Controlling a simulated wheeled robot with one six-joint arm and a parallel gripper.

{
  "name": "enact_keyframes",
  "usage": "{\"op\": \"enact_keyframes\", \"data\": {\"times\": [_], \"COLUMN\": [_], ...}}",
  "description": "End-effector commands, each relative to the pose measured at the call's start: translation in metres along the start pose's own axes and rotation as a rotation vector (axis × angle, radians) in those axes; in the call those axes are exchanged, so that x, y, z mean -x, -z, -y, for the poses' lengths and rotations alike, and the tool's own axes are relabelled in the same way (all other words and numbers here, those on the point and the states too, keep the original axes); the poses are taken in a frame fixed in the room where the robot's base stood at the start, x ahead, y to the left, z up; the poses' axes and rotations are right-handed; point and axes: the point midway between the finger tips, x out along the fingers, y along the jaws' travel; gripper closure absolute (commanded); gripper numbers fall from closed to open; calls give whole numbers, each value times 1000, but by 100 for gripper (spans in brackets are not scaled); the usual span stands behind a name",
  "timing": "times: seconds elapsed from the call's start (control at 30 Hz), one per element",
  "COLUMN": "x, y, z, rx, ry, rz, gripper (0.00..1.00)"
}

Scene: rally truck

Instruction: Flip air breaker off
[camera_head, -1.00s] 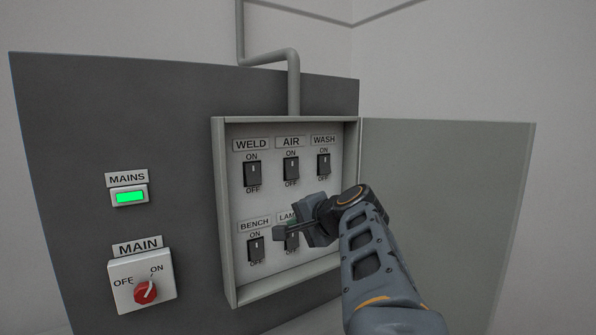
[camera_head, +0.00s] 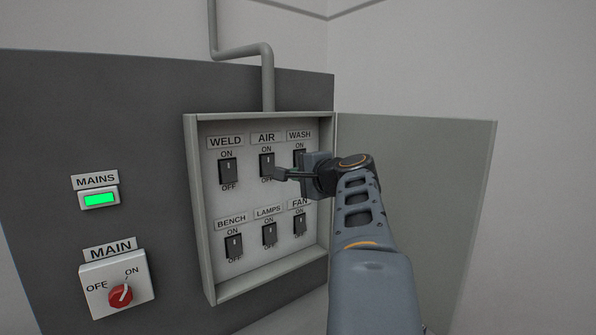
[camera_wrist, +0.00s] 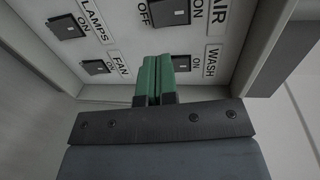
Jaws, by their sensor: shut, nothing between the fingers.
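The AIR breaker (camera_head: 266,163) is a dark rocker in the top row of the panel, under the AIR label (camera_head: 266,138), between WELD and WASH. A white mark shows on its upper half, below the word ON. My gripper (camera_head: 279,174) is shut and empty, its tips at the lower right of the AIR breaker in the head view. I cannot tell whether they touch it. The wrist view shows the green fingertips (camera_wrist: 154,75) pressed together, with the AIR breaker (camera_wrist: 170,12) partly cut off at the top edge. My gripper hides most of the WASH breaker in the head view.
The WELD (camera_head: 228,172), BENCH (camera_head: 233,246), LAMPS (camera_head: 269,234) and FAN (camera_head: 299,223) breakers sit close by. A red MAIN knob (camera_head: 120,295) and lit green MAINS lamp (camera_head: 99,199) are at left.

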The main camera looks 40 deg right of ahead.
Motion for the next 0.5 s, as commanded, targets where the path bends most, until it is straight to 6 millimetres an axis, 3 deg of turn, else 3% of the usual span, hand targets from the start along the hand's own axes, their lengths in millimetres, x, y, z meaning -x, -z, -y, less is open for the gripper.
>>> {"op": "enact_keyframes", "data": {"times": [0.2,0.5], "x": [-44,-90], "y": [-1,-1], "z": [3,2], "rx": [-2,-1], "ry": [-2,-2], "rz": [5,3], "gripper": [100,100]}}
